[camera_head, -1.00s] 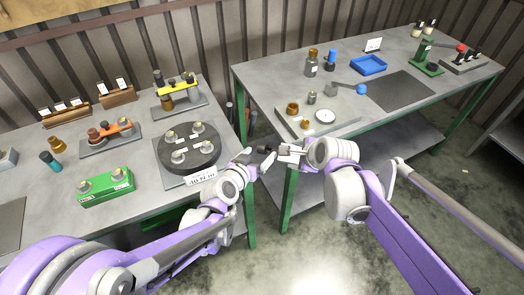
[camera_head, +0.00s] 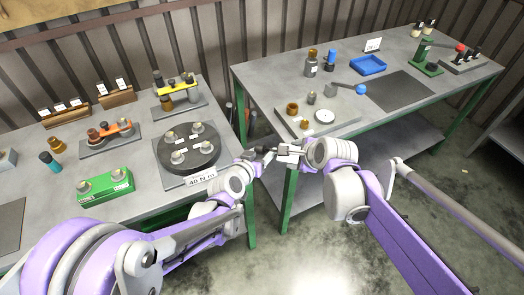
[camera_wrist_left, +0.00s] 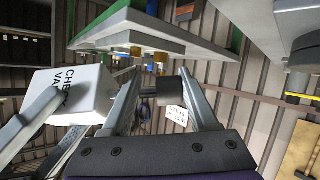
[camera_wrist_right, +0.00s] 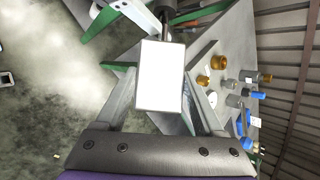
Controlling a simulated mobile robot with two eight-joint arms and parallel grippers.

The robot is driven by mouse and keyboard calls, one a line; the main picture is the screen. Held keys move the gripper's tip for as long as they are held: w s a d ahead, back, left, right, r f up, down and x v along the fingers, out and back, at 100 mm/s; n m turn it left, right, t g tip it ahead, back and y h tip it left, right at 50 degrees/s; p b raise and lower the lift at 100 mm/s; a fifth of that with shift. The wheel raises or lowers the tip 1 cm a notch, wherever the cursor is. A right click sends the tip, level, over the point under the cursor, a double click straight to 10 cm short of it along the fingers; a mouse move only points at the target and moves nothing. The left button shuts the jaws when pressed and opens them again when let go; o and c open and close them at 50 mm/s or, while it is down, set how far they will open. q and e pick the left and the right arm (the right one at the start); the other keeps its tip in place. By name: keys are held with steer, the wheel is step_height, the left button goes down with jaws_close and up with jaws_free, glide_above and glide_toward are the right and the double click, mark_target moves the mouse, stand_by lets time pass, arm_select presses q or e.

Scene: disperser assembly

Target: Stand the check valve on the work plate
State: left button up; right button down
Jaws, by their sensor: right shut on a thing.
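The check valve shows as a white block in the right wrist view (camera_wrist_right: 161,76). The left wrist view shows its face lettered "CHECK VA…" (camera_wrist_left: 78,92). My right gripper (camera_head: 291,151) is shut on it, in the air in front of the gap between the tables. My left gripper (camera_head: 268,154) is close beside it, its fingers apart in the left wrist view. A dark cylinder (camera_wrist_left: 170,88) shows between those fingers; I cannot tell what it is or whether they touch it. The light grey plate on the right table (camera_head: 345,128), probably the work plate, bears brass parts and a white disc.
Behind that plate stand a grey bottle (camera_head: 311,67), a blue-topped bottle (camera_head: 330,60) and a blue tray (camera_head: 368,65). A dark mat (camera_head: 400,91) lies bare to the right. The left table carries a round black fixture (camera_head: 188,158) and a green block (camera_head: 103,186).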

arm_select(q)
steer(key=shift+w+a, duration=0.2)
steer(key=shift+a, duration=0.2)
jaws_close()
arm_select(e)
steer(key=shift+d, duration=0.25)
